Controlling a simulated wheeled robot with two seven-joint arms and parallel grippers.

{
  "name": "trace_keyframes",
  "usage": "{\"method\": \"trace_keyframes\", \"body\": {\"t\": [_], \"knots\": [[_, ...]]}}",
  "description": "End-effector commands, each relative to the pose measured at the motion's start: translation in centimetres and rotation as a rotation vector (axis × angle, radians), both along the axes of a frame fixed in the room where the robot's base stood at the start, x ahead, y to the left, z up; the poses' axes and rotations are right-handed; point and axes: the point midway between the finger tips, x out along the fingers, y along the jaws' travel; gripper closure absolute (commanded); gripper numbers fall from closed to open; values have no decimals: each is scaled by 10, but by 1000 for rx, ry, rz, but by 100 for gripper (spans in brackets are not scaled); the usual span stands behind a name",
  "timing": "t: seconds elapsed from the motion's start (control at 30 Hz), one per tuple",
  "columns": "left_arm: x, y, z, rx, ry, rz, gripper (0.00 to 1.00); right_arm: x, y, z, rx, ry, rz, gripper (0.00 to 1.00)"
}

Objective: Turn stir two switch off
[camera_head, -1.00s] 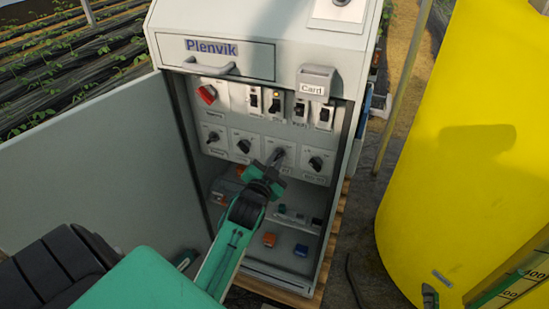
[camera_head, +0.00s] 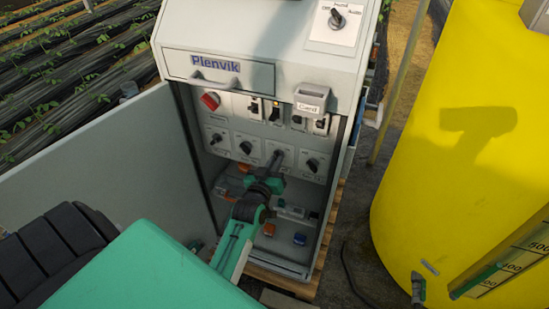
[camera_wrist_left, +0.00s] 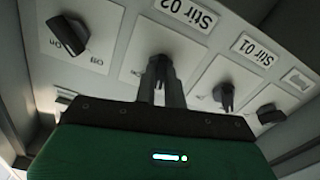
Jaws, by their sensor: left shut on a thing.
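The stir two switch (camera_head: 278,155) is the third rotary switch from the left in the lower row of the cabinet panel. In the left wrist view its dark knob (camera_wrist_left: 160,65) sits beside the upside-down "Stir 02" label (camera_wrist_left: 183,12). My left gripper (camera_head: 275,165) reaches up to it from below. In the left wrist view the fingers (camera_wrist_left: 161,90) are close together, shut on the knob. The fingers partly hide the knob, so its exact pointing is unclear. My right gripper is not in view.
The stir one switch (camera_wrist_left: 225,95) is close beside, and another rotary switch (camera_head: 312,165) is on the other side. A red switch (camera_head: 210,101) and a card holder (camera_head: 311,98) are above. The open cabinet door (camera_head: 110,165) is left; a yellow tank (camera_head: 450,150) is right.

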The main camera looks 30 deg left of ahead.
Motion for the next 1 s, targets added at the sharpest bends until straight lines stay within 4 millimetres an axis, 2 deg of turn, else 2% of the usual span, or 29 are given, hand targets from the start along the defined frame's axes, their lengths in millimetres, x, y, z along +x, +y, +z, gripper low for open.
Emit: {"method": "trace_keyframes", "body": {"t": [0.2, 0.4, 0.7, 1.0], "knots": [[0, 0, 3, -189, -43, 0, 100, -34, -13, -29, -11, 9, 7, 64], [0, 0, 2, -342, -81, 1, 100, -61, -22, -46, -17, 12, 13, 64], [0, 0, 1, -488, -117, 0, 100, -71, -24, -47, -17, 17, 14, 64], [0, 0, 0, -538, -128, 0, 100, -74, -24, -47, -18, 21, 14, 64]]}}
